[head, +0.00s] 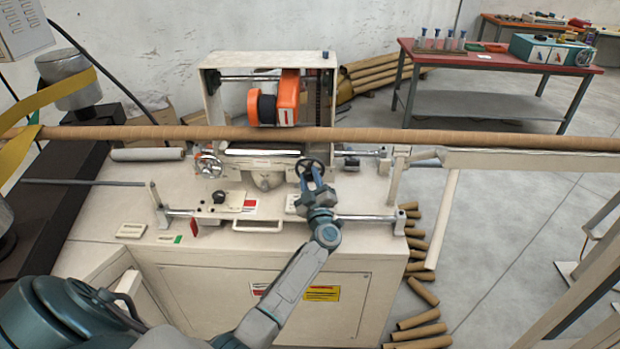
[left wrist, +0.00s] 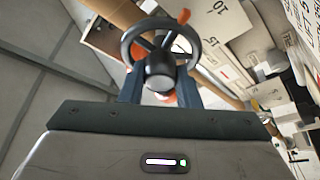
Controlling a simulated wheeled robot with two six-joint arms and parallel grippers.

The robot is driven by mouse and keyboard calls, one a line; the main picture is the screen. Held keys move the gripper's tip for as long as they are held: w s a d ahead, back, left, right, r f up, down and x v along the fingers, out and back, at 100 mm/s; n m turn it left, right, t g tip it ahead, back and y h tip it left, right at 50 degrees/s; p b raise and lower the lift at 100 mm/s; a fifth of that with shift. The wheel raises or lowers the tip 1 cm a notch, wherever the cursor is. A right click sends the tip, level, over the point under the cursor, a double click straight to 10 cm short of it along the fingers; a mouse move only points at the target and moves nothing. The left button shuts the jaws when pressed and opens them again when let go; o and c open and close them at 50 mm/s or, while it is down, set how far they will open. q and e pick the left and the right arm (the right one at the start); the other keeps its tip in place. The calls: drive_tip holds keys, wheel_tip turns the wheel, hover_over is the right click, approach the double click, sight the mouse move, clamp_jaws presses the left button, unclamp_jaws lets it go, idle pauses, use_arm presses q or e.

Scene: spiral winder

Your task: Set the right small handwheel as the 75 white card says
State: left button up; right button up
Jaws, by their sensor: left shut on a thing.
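The right small handwheel (head: 311,168) is black and stands at the front of the winder, right of its middle. In the left wrist view the handwheel (left wrist: 160,48) shows its dark ring, spokes and round hub. My left gripper (head: 314,188) reaches it from the front. In the left wrist view the left gripper's fingers (left wrist: 158,88) stand either side of the hub and are shut on it. I cannot make out which card is the 75 one. My right gripper is out of view.
A long brown tube (head: 330,138) runs across above the bench. A silver handwheel (head: 208,166) stands to the left. An orange and black unit (head: 289,97) hangs behind. Loose cardboard tubes (head: 416,330) lie right of the cabinet. A red-topped table (head: 480,62) stands at the back right.

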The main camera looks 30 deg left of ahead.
use_arm(q)
drive_tip(key=o, duration=1)
drive_tip(key=shift+c, duration=0.2)
drive_tip(key=b+v, duration=0.3)
drive_tip(key=v, duration=0.7)
drive_tip(key=shift+s+d+f, duration=0.2)
drive_tip(key=shift+s+d, duration=0.05)
drive_tip(key=shift+s, duration=0.05)
